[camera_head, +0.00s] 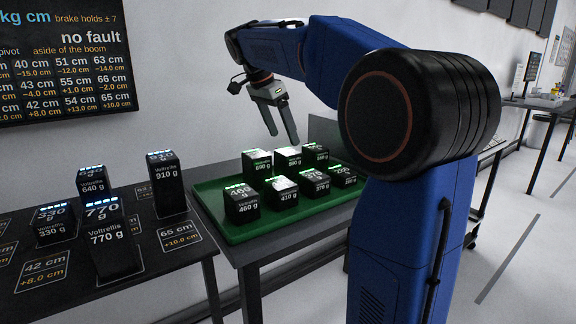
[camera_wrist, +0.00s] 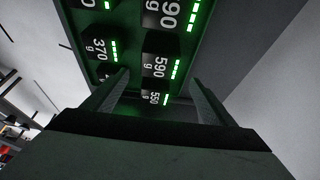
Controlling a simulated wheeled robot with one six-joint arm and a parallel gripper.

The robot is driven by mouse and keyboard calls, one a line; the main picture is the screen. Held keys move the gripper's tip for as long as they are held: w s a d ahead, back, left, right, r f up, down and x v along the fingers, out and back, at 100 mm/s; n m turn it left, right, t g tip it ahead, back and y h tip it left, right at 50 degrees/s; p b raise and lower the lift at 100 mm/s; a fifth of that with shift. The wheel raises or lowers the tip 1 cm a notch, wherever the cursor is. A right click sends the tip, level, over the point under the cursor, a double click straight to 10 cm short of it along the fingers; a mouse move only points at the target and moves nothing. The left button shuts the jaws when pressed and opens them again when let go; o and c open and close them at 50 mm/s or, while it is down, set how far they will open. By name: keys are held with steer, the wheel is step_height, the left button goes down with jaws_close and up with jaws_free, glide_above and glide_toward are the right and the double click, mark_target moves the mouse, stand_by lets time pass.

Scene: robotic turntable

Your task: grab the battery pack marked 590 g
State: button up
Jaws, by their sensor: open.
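The battery pack marked 590 g (camera_head: 287,163) is a black block with a bright top, standing in the middle of the back row on the green tray (camera_head: 246,234).
Beside it in the back row stand a pack (camera_head: 257,174) and the 550 g pack (camera_head: 315,157). Front packs include 460 g (camera_head: 241,205), 410 g (camera_head: 282,199) and 370 g (camera_head: 315,184). A dark table (camera_head: 190,252) at left holds taller packs, including 770 g (camera_head: 114,245).

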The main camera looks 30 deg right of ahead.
mark_target(289, 151)
steer(key=x, duration=0.5)
steer(key=shift+f, duration=0.35)
steer(key=shift+a+x, duration=0.15)
steer(key=shift+x, duration=1.25)
steer(key=shift+a+x, duration=0.1)
steer(key=shift+x, duration=1.25)
steer(key=shift+s+f, duration=0.1)
steer(key=shift+s, duration=0.05)
steer(key=shift+c, duration=0.7)
steer(key=c, duration=1.5)
